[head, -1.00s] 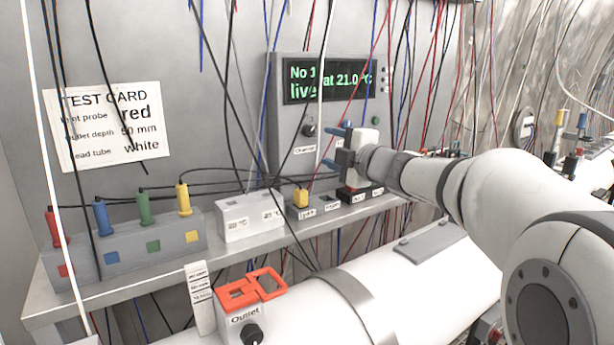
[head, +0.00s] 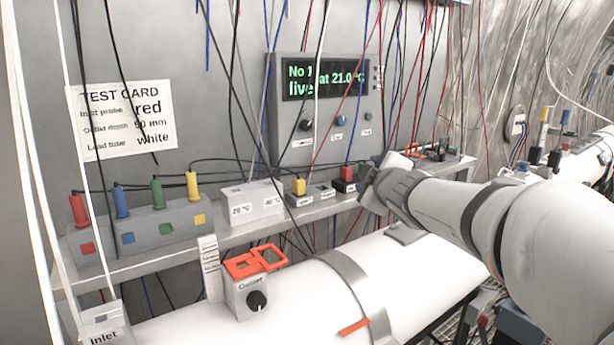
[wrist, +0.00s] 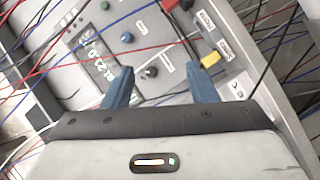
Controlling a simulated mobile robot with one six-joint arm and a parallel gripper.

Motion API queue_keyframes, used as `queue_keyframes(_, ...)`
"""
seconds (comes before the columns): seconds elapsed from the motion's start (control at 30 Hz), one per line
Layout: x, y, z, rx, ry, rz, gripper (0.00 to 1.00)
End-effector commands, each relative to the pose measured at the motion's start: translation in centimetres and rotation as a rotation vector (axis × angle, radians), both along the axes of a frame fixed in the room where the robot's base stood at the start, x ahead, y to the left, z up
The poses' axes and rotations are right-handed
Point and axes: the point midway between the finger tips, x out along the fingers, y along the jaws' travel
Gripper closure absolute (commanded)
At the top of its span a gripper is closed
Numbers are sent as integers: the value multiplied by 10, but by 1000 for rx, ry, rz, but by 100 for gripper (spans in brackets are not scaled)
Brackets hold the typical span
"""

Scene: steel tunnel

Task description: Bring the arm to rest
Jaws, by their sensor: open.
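My arm reaches in from the right in the head view, and its end is near the right part of the shelf, in front of the panel. My gripper shows in the wrist view (wrist: 160,90) with two blue fingers spread apart and nothing between them. In the head view the fingers are hidden behind the wrist. The grey display box (head: 325,105) with green text lies beyond the fingers.
The shelf (head: 235,235) holds a grey block (head: 140,232) with red, blue, green and yellow probes, a white block (head: 252,205) and small sockets. Below runs a white pipe (head: 315,290) with an outlet box (head: 245,295) and orange clip. Many wires hang around the arm.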

Motion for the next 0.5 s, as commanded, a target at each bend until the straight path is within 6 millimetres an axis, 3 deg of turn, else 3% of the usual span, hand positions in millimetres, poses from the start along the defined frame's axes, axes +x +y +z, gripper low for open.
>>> queue_keyframes(0.17,-60,-38,-61,213,246,-279,48)
queue_keyframes(0.23,-97,-49,-95,320,379,-408,48)
queue_keyframes(0.4,-195,-48,-172,552,716,-663,48)
queue_keyframes(0.5,-244,-37,-201,645,879,-762,48)
